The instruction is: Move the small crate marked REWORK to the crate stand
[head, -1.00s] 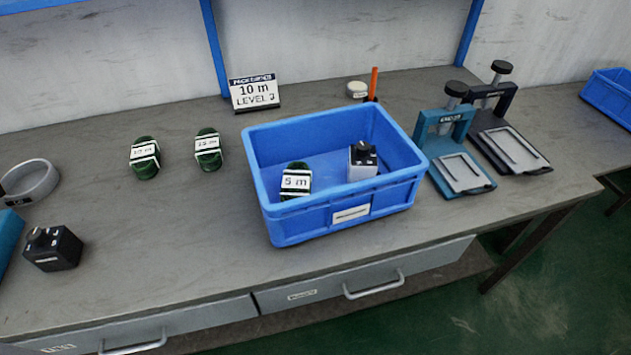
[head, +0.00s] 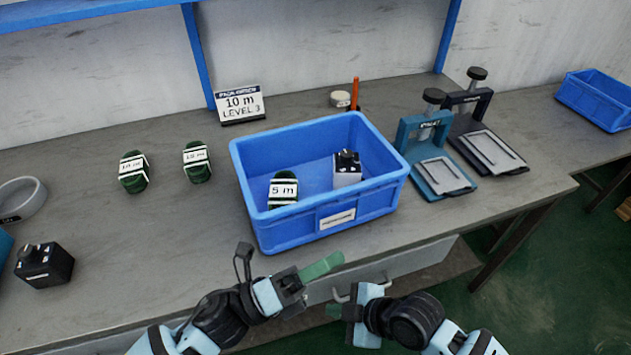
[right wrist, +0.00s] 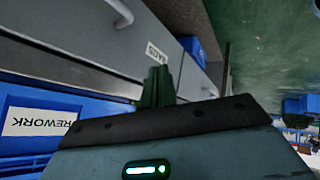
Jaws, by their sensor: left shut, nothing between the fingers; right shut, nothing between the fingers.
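A blue crate (head: 320,228) stands on the bench in the head view, its front label too small to read there. A blue crate labelled REWORK (right wrist: 72,103) shows upside down at the left of the right wrist view; it appears to be the same crate. Inside the head view's crate are a green coil tagged 5 m (head: 284,188) and a black-and-white block (head: 347,170). My left gripper (head: 322,267) is shut and empty, in front of and below the crate. My right gripper (head: 334,311) is shut and empty, lower, near the drawer handle; its fingers also show in the wrist view (right wrist: 157,86). I cannot identify the crate stand.
Two green coils (head: 134,172) (head: 196,162), a 10 m sign (head: 240,104) and a black block (head: 44,265) are on the bench left of the crate. Two press-like fixtures (head: 440,176) (head: 492,150) stand close to its right. Another blue crate (head: 598,100) is at far right.

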